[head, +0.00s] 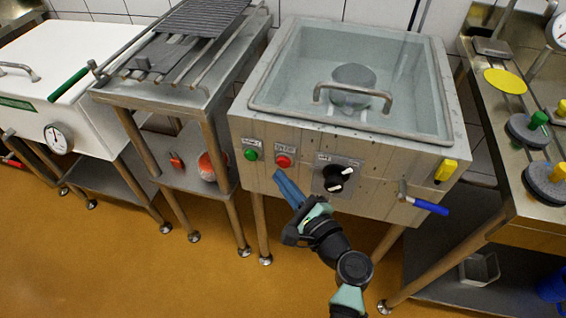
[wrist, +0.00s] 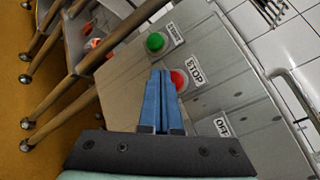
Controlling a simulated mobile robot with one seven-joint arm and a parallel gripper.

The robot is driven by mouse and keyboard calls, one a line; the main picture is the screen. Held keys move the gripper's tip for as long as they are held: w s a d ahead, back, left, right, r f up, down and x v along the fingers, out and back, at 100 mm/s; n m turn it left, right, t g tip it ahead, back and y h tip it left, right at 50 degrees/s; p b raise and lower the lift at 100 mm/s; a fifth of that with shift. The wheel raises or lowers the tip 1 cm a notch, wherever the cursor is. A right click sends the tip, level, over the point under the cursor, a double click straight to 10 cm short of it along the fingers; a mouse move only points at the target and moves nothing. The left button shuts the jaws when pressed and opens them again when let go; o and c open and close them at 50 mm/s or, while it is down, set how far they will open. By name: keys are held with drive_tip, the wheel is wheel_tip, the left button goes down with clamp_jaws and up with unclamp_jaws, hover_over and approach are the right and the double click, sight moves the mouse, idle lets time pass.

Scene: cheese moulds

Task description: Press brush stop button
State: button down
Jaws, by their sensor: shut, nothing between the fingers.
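The red stop button (head: 283,161) sits on the front panel of the washing basin unit (head: 300,136), to the right of a green button (head: 251,154). In the wrist view the red button (wrist: 179,80) shows just right of my fingertips, partly covered by them, with a STOP label (wrist: 195,75) beside it. My gripper (head: 279,175) is shut and empty, its blue fingers just below the red button in the head view. In the wrist view the shut fingers (wrist: 160,75) point towards the panel. I cannot tell whether the tips touch the button.
A black rotary knob (head: 336,178) is right of the buttons on the same panel. A blue-handled valve (head: 427,206) and a yellow switch (head: 446,170) are further right. A steel rack table (head: 170,95) stands left, and a steel table (head: 540,215) with brushes stands right.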

drive_tip(key=shift+w, duration=0.1)
drive_tip(key=shift+w+d, duration=0.1)
drive_tip(key=shift+w, duration=0.2)
drive_tip(key=shift+w+d+b, duration=0.15)
drive_tip(key=shift+w+b, duration=0.25)
drive_tip(key=shift+w, duration=0.1)
idle(0.7)
drive_tip(key=shift+s, duration=0.15)
drive_tip(key=shift+s+a+p, duration=0.25)
drive_tip(key=shift+s+p, duration=0.2)
drive_tip(key=shift+s, duration=0.3)
drive_tip(key=shift+s, duration=0.1)
drive_tip(key=s+p, duration=0.1)
drive_tip(key=s, duration=0.1)
drive_tip(key=s+a, duration=0.1)
drive_tip(key=s, duration=0.1)
drive_tip(key=shift+s+a+p, duration=0.15)
drive_tip(key=shift+s+p, duration=0.15)
drive_tip(key=shift+p, duration=0.05)
drive_tip(key=shift+r, duration=0.1)
idle(0.6)
